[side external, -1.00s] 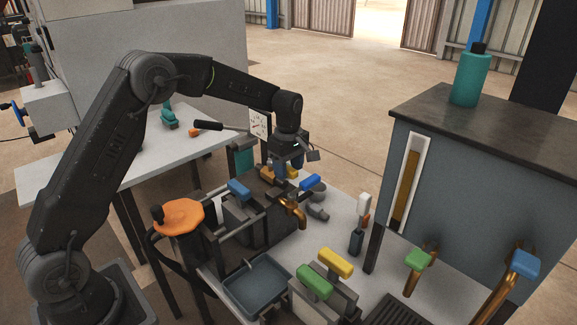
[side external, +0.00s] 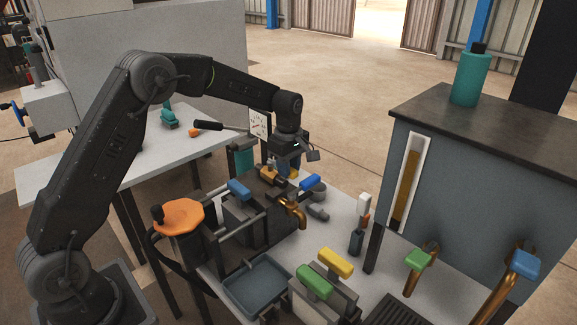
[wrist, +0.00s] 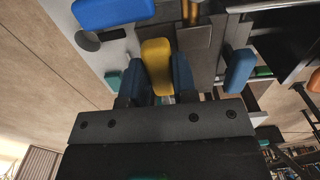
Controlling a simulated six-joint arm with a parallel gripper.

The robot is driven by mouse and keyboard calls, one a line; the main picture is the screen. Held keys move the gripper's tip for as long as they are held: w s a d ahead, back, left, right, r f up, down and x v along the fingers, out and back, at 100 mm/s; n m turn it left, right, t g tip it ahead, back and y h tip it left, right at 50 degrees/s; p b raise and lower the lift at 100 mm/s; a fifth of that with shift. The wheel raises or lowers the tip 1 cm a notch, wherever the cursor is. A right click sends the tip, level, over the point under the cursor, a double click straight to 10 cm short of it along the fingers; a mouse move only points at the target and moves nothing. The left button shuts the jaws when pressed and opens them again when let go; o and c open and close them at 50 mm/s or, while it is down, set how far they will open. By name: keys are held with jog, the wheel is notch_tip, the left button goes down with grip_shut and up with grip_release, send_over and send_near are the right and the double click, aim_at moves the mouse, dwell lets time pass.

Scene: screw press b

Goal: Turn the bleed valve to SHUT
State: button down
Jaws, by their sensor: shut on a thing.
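A yellow valve handle (wrist: 156,62) is between the two blue fingers of my gripper (wrist: 157,80) in the wrist view, and the fingers are shut on it. In the side external view my gripper (side external: 286,168) points down at the far end of the dark press block, and a bit of the yellow handle (side external: 293,174) shows beside the fingers. I cannot read any SHUT mark or valve label in these views. The valve body under the handle is mostly hidden by my gripper.
A blue handle (side external: 310,182) and a brass spout (side external: 293,212) stand close to my gripper. Another blue handle (side external: 239,190), an orange knob (side external: 180,216), and green (side external: 314,281) and yellow (side external: 336,262) handles stand nearer. A grey cabinet (side external: 470,190) rises at the right.

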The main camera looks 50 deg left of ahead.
jog(key=shift+w, duration=0.1)
jog(key=n, duration=0.1)
jog(key=w+n, duration=0.2)
jog(key=n, duration=0.1)
jog(key=shift+w+a, duration=0.2)
jog(key=shift+a, duration=0.05)
jog(key=w+a+n, duration=0.4)
jog(key=a+n, duration=0.2)
jog(key=n, duration=0.8)
jog(key=shift+w+a, duration=0.3)
jog(key=shift+a, duration=0.1)
jog(key=shift+r, duration=0.1)
jog(key=c, duration=0.9)
grip_release()
notch_tip(320, 180, up, 12)
